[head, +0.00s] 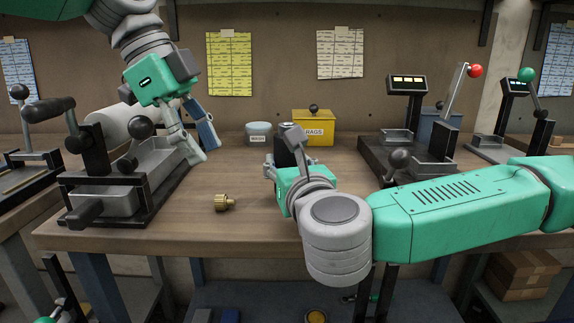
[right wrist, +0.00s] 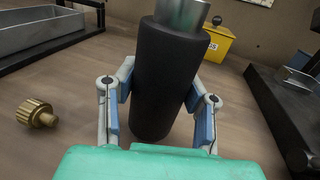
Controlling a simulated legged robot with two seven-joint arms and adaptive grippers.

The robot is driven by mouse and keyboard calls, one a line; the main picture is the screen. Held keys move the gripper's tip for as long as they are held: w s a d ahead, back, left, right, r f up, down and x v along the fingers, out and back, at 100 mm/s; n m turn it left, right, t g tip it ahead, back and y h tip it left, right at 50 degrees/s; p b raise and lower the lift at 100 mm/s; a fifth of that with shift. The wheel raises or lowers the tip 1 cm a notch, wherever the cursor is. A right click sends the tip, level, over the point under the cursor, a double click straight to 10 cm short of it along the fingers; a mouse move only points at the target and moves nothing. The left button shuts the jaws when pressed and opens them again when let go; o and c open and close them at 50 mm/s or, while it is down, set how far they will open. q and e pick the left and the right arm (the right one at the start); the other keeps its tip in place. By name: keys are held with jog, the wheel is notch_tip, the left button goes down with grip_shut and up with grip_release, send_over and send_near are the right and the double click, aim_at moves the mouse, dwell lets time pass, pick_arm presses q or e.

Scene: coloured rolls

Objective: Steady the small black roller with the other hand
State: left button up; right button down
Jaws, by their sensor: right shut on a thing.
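The small black roller (right wrist: 165,80) stands roughly upright on the wooden bench, with a bare metal end at its top. My right gripper (right wrist: 160,92) is shut around its sides, blue pads against it. In the head view the roller (head: 282,153) is partly hidden behind my right gripper and wrist. My left gripper (head: 207,150) hangs over the bench to the left of the roller, pointing down, apart from it. Its fingers are spread and nothing shows between them.
A brass knurled fitting (head: 224,202) lies on the bench. A grey trough fixture with black handles (head: 118,192) stands at left, close to my left gripper. A round tin (head: 258,133) and yellow rags box (head: 318,126) sit behind. A lever fixture (head: 408,158) stands right.

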aim_at(218, 195)
pick_arm(q)
jog(key=w+f, duration=0.1)
jog(key=w+f+n+y, duration=0.1)
jog(key=w+f+n, duration=0.1)
jog(key=shift+a+f+y, duration=0.2)
jog(key=shift+a+y, duration=0.1)
jog(key=shift+y, duration=0.1)
jog(key=shift+f, duration=0.25)
jog(key=shift+x, duration=3.25)
jog(key=shift+w+a, duration=0.1)
jog(key=shift+c, duration=0.4)
grip_shut()
jog(key=shift+r, duration=2.5)
